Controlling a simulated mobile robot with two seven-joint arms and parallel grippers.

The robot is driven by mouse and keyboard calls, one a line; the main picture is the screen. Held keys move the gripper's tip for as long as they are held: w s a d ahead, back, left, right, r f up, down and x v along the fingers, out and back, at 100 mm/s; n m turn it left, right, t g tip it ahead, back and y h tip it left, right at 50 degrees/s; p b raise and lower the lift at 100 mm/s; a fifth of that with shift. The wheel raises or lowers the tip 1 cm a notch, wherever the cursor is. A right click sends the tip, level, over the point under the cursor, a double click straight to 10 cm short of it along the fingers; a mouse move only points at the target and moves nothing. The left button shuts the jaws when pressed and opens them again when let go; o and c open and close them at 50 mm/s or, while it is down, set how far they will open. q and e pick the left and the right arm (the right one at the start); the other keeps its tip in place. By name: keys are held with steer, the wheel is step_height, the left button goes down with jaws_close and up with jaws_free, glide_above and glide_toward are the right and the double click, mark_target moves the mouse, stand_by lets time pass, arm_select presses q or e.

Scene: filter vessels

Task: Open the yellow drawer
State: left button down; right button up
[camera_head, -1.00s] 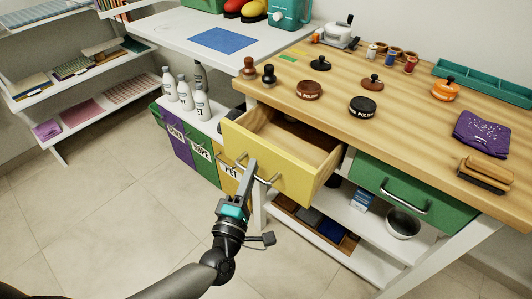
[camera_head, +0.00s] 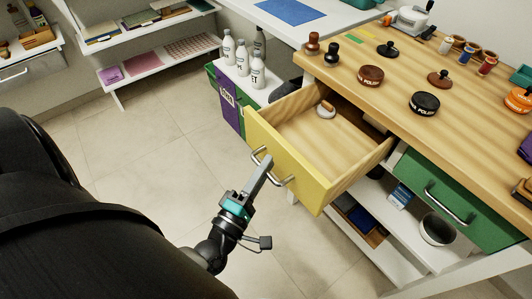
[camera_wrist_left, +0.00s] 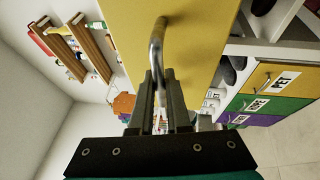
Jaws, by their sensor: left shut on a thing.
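The yellow drawer (camera_head: 290,160) stands pulled well out from under the wooden worktop. Its inside shows, with a small brush-like item (camera_head: 326,109) near the back. My left gripper (camera_head: 264,168) is shut on the drawer's metal bar handle (camera_head: 283,180). In the left wrist view the two fingers (camera_wrist_left: 160,85) close around the handle (camera_wrist_left: 157,45), in front of the yellow drawer face (camera_wrist_left: 195,40). My right gripper is not in view.
A closed green drawer (camera_head: 455,200) sits to the right. White bottles (camera_head: 242,60) stand on the bins at the left. Polish tins (camera_head: 425,103) and brushes lie on the worktop (camera_head: 400,70). The tiled floor (camera_head: 130,150) in front is clear.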

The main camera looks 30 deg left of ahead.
arm_select(q)
steer(key=c, duration=0.9)
jaws_free()
steer(key=shift+s, duration=0.1)
steer(key=s, duration=0.5)
steer(key=s+f, duration=0.1)
steer(key=s, duration=0.4)
steer(key=s+f+p, duration=0.1)
steer(key=s, duration=0.4)
steer(key=shift+d+f, duration=0.25)
steer(key=shift+d, duration=0.15)
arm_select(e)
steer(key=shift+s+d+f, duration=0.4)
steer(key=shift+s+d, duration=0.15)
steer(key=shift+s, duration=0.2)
arm_select(q)
steer(key=shift+w, duration=0.1)
